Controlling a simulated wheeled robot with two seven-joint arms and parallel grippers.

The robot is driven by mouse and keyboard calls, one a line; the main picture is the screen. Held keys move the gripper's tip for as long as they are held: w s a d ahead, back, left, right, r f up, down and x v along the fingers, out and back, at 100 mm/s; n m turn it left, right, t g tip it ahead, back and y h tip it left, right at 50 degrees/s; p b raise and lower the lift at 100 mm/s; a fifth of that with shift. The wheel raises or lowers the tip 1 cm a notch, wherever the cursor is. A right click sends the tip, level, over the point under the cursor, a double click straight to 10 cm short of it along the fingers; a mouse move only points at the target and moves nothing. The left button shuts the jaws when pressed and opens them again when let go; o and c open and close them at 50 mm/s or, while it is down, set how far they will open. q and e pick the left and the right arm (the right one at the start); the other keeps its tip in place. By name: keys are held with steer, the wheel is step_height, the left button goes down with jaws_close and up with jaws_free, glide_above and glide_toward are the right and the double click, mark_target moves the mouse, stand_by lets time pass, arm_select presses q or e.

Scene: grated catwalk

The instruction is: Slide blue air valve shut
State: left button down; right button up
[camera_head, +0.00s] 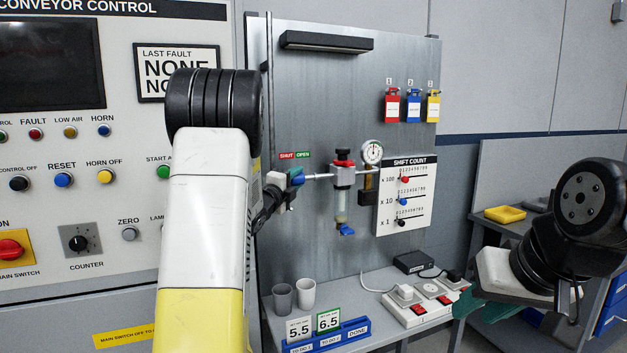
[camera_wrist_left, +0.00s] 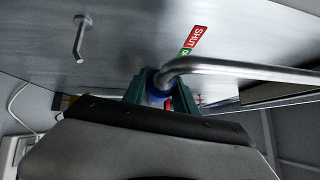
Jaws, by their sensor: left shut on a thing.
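The blue air valve (camera_head: 297,177) sits on the air line at the left of the metal panel, below a red SHUT and green OPEN label (camera_head: 295,155). It appears nearer the OPEN half; its exact position is hard to tell. My left gripper (camera_head: 289,185) is at the valve, mostly hidden behind my own arm. In the left wrist view, its teal fingers (camera_wrist_left: 158,91) are shut on the blue valve (camera_wrist_left: 156,95), with the label (camera_wrist_left: 192,42) just beyond. My right gripper (camera_head: 468,300) is at the lower right, its jaw opening unclear.
A pressure gauge (camera_head: 373,152) and filter unit (camera_head: 342,180) stand right of the valve. A bent metal pipe (camera_wrist_left: 235,69) passes close to the left fingers. Cups (camera_head: 306,293), a blue card rack (camera_head: 330,339) and a socket strip (camera_head: 415,304) are on the shelf below.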

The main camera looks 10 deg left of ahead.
arm_select(q)
steer(key=c, duration=1)
jaws_free()
steer(key=shift+s+a, duration=0.1)
steer(key=shift+a, duration=0.1)
steer(key=shift+o, duration=0.2)
steer(key=shift+s, duration=0.15)
steer(key=v, duration=0.7)
steer(key=shift+s, duration=0.3)
steer(key=shift+a, duration=0.1)
steer(key=s+d+f+n+g, duration=0.2)
steer(key=s+d+n+g, duration=0.2)
steer(key=s+n, duration=0.3)
steer(key=s+d+f+n+g+y, duration=0.1)
steer(key=s+d+n+g, duration=0.3)
steer(key=s, duration=1.1)
steer(key=s+d+f+n+g, duration=0.2)
steer(key=s+d+n+g, duration=0.2)
steer(key=s+n, duration=0.6)
steer(key=shift+s+d+f+g+y, duration=0.3)
steer(key=shift+s+f+g+y, duration=0.1)
steer(key=shift+s, duration=0.4)
